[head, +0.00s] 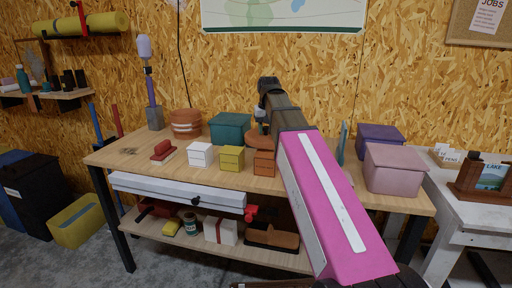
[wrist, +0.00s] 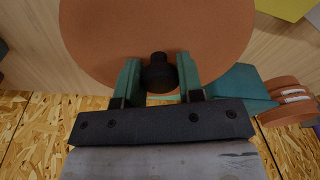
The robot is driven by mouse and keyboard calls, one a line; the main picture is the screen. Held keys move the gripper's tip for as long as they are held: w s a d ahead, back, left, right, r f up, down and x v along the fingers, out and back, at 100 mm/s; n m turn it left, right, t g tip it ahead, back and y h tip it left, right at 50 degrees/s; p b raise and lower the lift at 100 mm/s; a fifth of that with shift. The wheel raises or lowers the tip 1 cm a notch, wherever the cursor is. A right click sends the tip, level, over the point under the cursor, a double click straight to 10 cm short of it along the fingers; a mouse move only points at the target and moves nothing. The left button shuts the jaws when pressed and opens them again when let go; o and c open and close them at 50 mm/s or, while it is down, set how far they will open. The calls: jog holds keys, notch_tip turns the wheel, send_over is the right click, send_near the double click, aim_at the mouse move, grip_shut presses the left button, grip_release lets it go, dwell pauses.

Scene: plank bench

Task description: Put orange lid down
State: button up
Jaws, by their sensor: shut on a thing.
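The orange lid (wrist: 110,40) is a flat round disc with a black knob (wrist: 158,72) at its centre. My gripper (wrist: 160,78) is shut on the knob, with one green finger on each side. In the head view the lid (head: 255,137) shows behind the small orange-brown box, to the right of the teal box, partly hidden by my arm. The lid is over the bench top; I cannot tell whether its underside touches anything. The fingers are hidden behind my arm in the head view.
On the bench (head: 130,150) stand a teal box (head: 230,127), a banded orange round container (head: 186,122), white (head: 201,155), yellow (head: 231,159) and orange-brown (head: 264,163) boxes, and a red block (head: 162,150). Purple (head: 380,137) and pink (head: 394,170) boxes stand right. The bench's front left is clear.

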jog(key=w+d+f, duration=0.2)
jog(key=d, duration=0.1)
jog(key=w+d+f, duration=0.2)
jog(key=d, duration=0.1)
jog(key=w+d+f, duration=0.2)
jog(key=d+f, duration=0.1)
jog(key=shift+w+d, duration=0.1)
jog(key=shift+d, duration=0.15)
jog(key=shift+f, duration=1.9)
jog(key=shift+f, duration=0.45)
jog(key=o, duration=1)
jog(key=shift+r, duration=0.15)
notch_tip(320, 180, up, 12)
jog(key=s, duration=0.1)
jog(key=shift+s+d+r, duration=0.15)
jog(key=shift+s+r, duration=0.1)
